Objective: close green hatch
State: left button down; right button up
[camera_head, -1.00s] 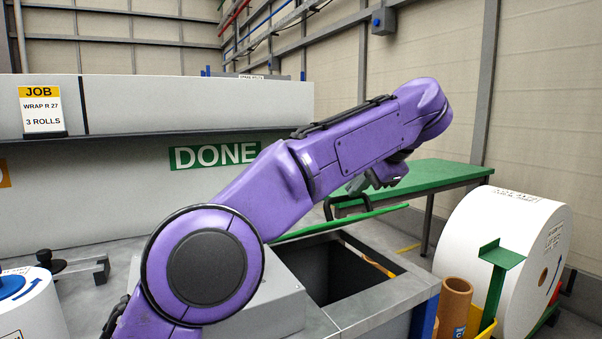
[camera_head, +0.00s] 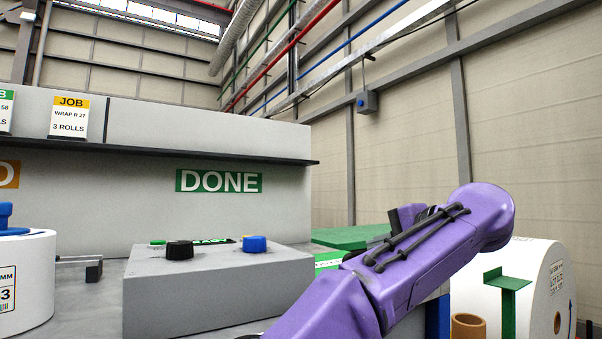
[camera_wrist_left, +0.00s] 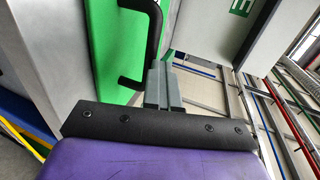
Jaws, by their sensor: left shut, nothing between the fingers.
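The green hatch (camera_wrist_left: 108,50) fills the upper left of the left wrist view, with a black bar handle (camera_wrist_left: 153,30) on its face. In the head view a green piece with white marking (camera_head: 328,262), likely the hatch, shows behind the control box and my arm. The opening is hidden, so how far the hatch stands open cannot be told. My left gripper (camera_head: 380,239) is shut and empty. In the left wrist view its fingertips (camera_wrist_left: 160,70) are right beside the handle, and I cannot tell if they touch. My right gripper is not in view.
A grey control box (camera_head: 215,290) with black and blue knobs stands in front. A large white roll (camera_head: 535,280) with a green bracket (camera_head: 508,290) is at the right. A green table (camera_head: 350,237) is behind. A grey wall panel with a DONE sign (camera_head: 219,181) stands at the back left.

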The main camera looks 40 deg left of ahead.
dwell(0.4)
pick_arm(q)
jog(key=s+d+r+p, duration=0.3)
jog(key=d+r+p, duration=0.3)
jog(key=d, duration=0.3)
jog(key=shift+s+d+r+p, duration=0.3)
jog(key=shift+s+r+p, duration=0.1)
jog(key=shift+r, duration=0.15)
